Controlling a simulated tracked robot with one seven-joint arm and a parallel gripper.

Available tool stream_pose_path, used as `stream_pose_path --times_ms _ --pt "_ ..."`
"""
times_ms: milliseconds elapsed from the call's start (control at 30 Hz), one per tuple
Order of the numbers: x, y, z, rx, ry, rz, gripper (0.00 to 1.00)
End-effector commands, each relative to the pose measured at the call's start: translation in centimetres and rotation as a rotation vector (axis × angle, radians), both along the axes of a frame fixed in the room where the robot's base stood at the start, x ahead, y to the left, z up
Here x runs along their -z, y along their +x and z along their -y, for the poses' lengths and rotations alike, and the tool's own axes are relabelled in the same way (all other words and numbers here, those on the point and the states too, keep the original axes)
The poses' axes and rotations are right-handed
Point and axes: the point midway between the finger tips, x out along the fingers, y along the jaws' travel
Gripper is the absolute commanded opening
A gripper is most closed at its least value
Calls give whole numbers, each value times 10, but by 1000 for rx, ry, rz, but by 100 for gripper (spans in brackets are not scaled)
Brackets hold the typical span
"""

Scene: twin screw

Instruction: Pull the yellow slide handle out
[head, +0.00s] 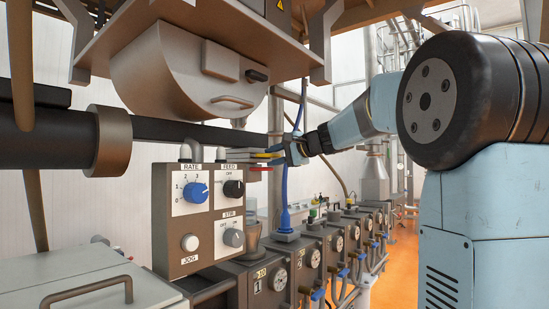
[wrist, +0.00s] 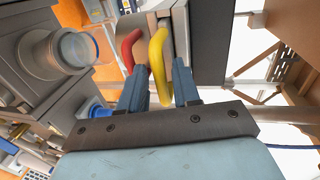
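The yellow slide handle (wrist: 157,62) is a bent bar on the front of a grey block, seen in the wrist view. It also shows as a thin yellow strip in the head view (head: 262,155). My gripper (wrist: 160,68) is open, with one blue finger on each side of the yellow handle. A gap shows between the right finger and the handle; contact on the left cannot be told. In the head view my gripper (head: 282,153) is at the slide block, partly hiding the yellow handle.
A red handle (wrist: 130,48) is close beside the yellow one, just outside my left finger. A clear round vessel (wrist: 72,50) is at the left in the wrist view. A control box (head: 205,215) with knobs stands near the slides. A blue hose (head: 285,190) hangs below my gripper.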

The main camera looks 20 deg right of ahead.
Motion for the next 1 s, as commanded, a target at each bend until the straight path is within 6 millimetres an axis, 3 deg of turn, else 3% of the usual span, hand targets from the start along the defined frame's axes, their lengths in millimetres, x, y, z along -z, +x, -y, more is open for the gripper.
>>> stream_pose_path --times_ms 300,633,1000 --pt "0 2 -1 1 0 0 32" --pt "1 2 0 2 0 0 1" --pt "2 2 0 0 -1 -3 0"
